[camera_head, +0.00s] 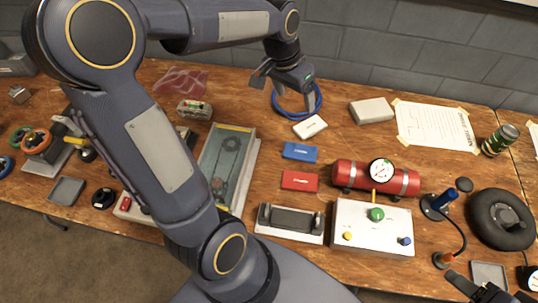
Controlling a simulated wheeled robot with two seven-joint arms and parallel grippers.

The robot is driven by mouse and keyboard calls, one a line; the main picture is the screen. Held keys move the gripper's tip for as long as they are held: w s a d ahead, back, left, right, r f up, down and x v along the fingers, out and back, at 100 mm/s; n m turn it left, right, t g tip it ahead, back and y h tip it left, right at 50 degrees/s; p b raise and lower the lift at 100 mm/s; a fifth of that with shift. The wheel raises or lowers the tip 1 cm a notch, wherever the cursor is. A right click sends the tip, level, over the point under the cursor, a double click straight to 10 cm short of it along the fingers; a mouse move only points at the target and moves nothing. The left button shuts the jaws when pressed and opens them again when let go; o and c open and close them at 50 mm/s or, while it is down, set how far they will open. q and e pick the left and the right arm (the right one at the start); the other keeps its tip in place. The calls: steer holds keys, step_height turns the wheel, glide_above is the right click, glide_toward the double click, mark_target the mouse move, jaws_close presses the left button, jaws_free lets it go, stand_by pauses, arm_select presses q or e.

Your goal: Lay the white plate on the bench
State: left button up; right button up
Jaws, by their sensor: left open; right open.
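The white plate (310,126) is a small white rectangle with a dark mark. It appears to lie on the wooden bench (336,146), just below a blue cable coil and above the blue plate (300,152). A red plate (300,181) lies below the blue one. My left gripper (281,92) is open and empty, behind and above the white plate, over the cable coil and apart from the plate. My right gripper (480,288) is at the bottom right edge, partly cut off, open and far from the plates.
The blue cable coil (318,102) sits under my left gripper. A red cylinder with a gauge (346,174), a white control box (344,215) and a grey box (371,110) stand to the right. A glass-topped case (246,135) is to the left. My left arm crosses the view.

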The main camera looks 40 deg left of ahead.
arm_select(q)
steer(key=s+d+n+t+h, duration=0.1)
steer(key=s+d, duration=0.2)
steer(key=s, duration=0.6)
steer(key=s+d+n+t+h, duration=0.1)
steer(key=s+d+n+t, duration=0.1)
steer(key=s, duration=0.8)
steer(key=shift+s+d+r, duration=0.2)
steer(key=shift+d+r, duration=0.1)
steer(key=shift+d, duration=0.5)
